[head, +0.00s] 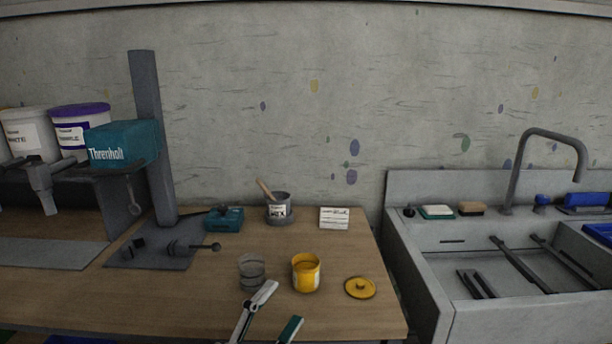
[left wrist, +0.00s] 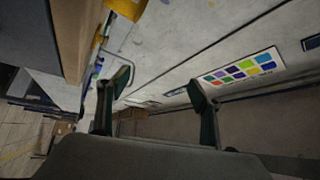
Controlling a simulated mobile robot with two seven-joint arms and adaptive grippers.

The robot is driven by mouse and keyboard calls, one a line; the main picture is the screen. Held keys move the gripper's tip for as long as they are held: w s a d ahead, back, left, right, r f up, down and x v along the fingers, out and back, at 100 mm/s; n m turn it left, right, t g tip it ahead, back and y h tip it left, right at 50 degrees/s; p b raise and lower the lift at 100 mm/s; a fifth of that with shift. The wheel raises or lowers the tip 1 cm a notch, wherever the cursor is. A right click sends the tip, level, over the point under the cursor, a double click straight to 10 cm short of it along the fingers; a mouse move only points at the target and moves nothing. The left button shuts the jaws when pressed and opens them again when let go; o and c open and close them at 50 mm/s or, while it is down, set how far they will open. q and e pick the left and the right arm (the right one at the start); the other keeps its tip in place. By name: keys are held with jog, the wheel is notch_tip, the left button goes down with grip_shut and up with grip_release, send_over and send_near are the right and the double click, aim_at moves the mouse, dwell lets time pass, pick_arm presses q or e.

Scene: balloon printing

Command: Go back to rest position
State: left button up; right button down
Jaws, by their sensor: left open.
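My left gripper (head: 277,310) shows at the bottom middle of the head view, over the front part of the wooden table (head: 190,302). Its two fingers are spread apart with nothing between them. In the left wrist view the same gripper (left wrist: 160,86) is open and empty, with wall and floor beyond it. A yellow pot (head: 306,272) stands open just beyond the fingers. Its yellow lid (head: 360,288) lies to the right. My right gripper is not in view.
A clear cup (head: 252,270) stands close behind the left finger. A sink (head: 500,262) stands to the right.

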pick_arm(q)
jog(key=s+a+f+n+g+y, duration=0.1)
jog(key=s+a+f+n+y, duration=0.2)
jog(key=f, duration=0.4)
jog(key=s+a+f+n+g+y, duration=0.1)
jog(key=s+a+f+n+y, duration=0.2)
jog(key=f, duration=0.4)
jog(key=s+a+f+n+g+y, duration=0.1)
jog(key=a+f+n, duration=0.2)
jog(key=f+n, duration=0.35)
jog(key=s+a+f+n+g+y, duration=0.1)
jog(key=s+a+f+n+g, duration=0.1)
jog(key=s+f, duration=0.4)
jog(key=s+a+f+n+g+y, duration=0.1)
jog(key=s+a+f+n+g, duration=0.1)
jog(key=s+a+f, duration=0.2)
jog(key=s+f, duration=0.3)
jog(key=f, duration=0.1)
jog(key=shift+s+f+y+p, duration=0.25)
jog(key=shift+s+y+p, duration=0.05)
jog(key=shift+y+p, duration=0.1)
